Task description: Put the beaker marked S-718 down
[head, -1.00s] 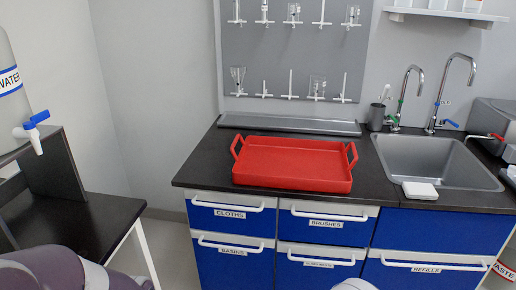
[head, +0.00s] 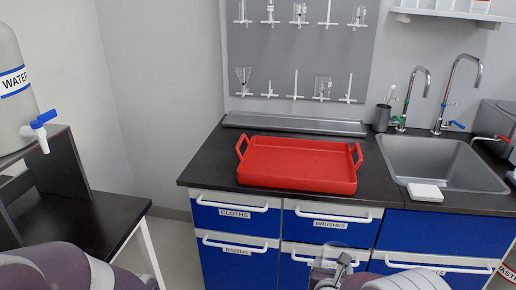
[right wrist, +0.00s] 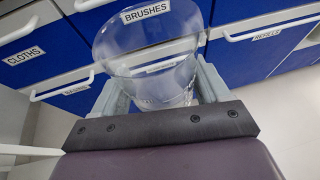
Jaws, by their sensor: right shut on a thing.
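A clear glass beaker (right wrist: 150,65) fills the middle of the right wrist view. My right gripper (right wrist: 160,95) is shut on it, with one pale finger on each side of the glass. The beaker's rim is toward the BRUSHES drawer, and no S-718 marking is readable. In the head view the beaker (head: 328,257) shows at the bottom edge with my right gripper (head: 332,276), in front of the drawers and below counter height. My left arm shows at the lower left of the head view, but its gripper fingers are out of view.
A red tray (head: 298,184) with two handles stands empty on the black counter (head: 215,160). The sink (head: 440,165) is to its right, with a white block (head: 425,192) on its front edge. A water container (head: 14,90) stands at the left. Glassware hangs on the wall rack (head: 300,50).

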